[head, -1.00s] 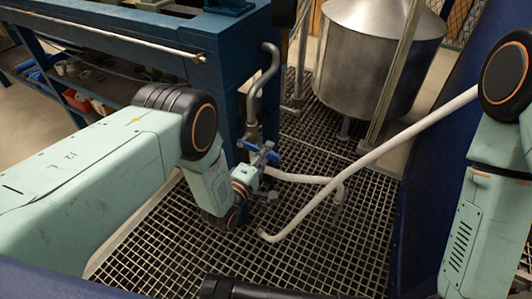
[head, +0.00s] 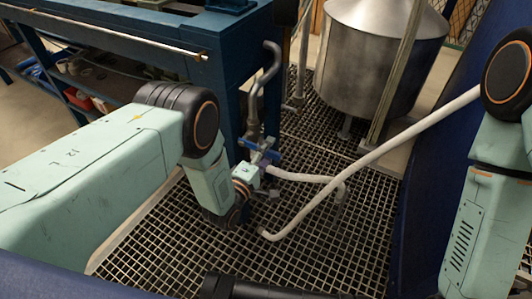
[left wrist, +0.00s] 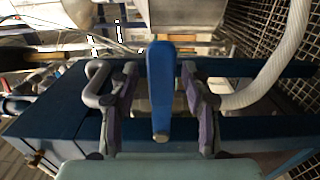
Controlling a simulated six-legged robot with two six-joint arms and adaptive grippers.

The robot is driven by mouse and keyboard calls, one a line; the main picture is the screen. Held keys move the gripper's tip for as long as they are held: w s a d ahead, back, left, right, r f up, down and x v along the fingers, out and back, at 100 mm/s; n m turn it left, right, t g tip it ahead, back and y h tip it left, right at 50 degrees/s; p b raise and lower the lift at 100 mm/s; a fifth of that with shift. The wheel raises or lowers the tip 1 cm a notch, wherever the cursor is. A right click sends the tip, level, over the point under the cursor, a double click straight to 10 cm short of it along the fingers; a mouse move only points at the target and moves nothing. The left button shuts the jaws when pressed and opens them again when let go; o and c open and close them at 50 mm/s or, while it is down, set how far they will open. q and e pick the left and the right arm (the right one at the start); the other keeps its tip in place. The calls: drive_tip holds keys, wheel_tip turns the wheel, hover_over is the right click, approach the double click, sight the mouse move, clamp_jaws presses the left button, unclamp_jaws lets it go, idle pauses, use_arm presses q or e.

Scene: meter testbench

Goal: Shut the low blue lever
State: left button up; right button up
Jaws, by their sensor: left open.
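The blue lever (left wrist: 160,88) stands upright in the left wrist view, between the two fingers of my left gripper (left wrist: 159,108). Gaps show on both sides of it, so the fingers look apart from it. In the head view, my left gripper (head: 264,157) is at the blue lever (head: 273,156), low beside the bench leg where the metal pipe comes down. There the wrist and fingers hide part of the lever. My left gripper is open. My right gripper is not in view; only part of the right arm shows.
A blue bench (head: 225,40) stands at the back left, with a bent metal pipe (head: 268,70) beside its leg. A pale hose (head: 375,155) crosses the grating (head: 320,230). A steel tank (head: 375,60) stands behind. Open grating lies in front of the gripper.

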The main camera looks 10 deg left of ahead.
use_arm(q)
drive_tip(key=v, duration=1.2)
drive_tip(key=shift+r, duration=0.1)
